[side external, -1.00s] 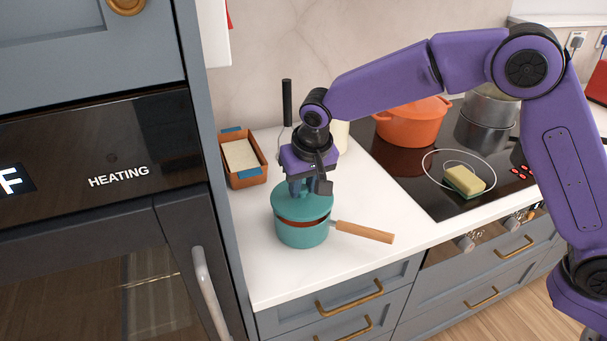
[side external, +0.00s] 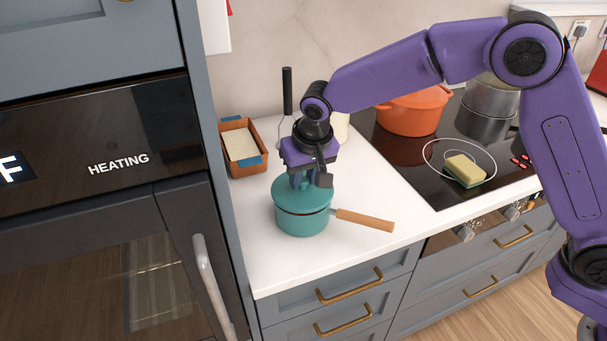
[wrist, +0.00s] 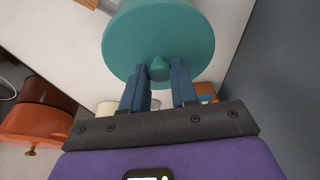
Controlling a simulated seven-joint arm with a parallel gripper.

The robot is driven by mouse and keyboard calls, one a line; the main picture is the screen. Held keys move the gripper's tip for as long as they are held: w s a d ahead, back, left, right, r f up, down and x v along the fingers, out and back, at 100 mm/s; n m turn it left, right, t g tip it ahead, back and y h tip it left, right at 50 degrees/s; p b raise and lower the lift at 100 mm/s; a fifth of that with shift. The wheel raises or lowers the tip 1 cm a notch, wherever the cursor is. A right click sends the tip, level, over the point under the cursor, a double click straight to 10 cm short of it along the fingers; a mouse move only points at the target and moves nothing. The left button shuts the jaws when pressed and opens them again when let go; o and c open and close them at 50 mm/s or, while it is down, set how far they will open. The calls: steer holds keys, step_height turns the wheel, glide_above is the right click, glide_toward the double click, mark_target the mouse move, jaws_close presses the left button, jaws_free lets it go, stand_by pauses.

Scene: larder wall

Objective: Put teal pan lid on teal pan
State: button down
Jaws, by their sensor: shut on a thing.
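The teal pan (side external: 302,222) stands upright on the white counter, its wooden handle (side external: 366,221) pointing right. The teal pan lid (side external: 284,194) lies level over the pan's mouth, with a thin dark line between lid and rim at the front. I cannot tell whether it fully touches the rim. My gripper (side external: 303,183) comes down from above and is shut on the lid's knob. In the wrist view the two fingers hold the teal knob (wrist: 159,68) between them, and the lid (wrist: 160,30) hides the pan below.
A brown loaf tin (side external: 250,165) and a black-handled utensil (side external: 287,92) are behind the pan. An orange pot (side external: 415,112), steel pots (side external: 485,125) and a sponge (side external: 465,168) sit on the hob at right. Counter around the pan is clear.

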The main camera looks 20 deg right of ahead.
steer(key=shift+f, duration=0.45)
stand_by(0.9)
steer(key=shift+c, duration=1.5)
jaws_free()
steer(key=shift+r, duration=3.45)
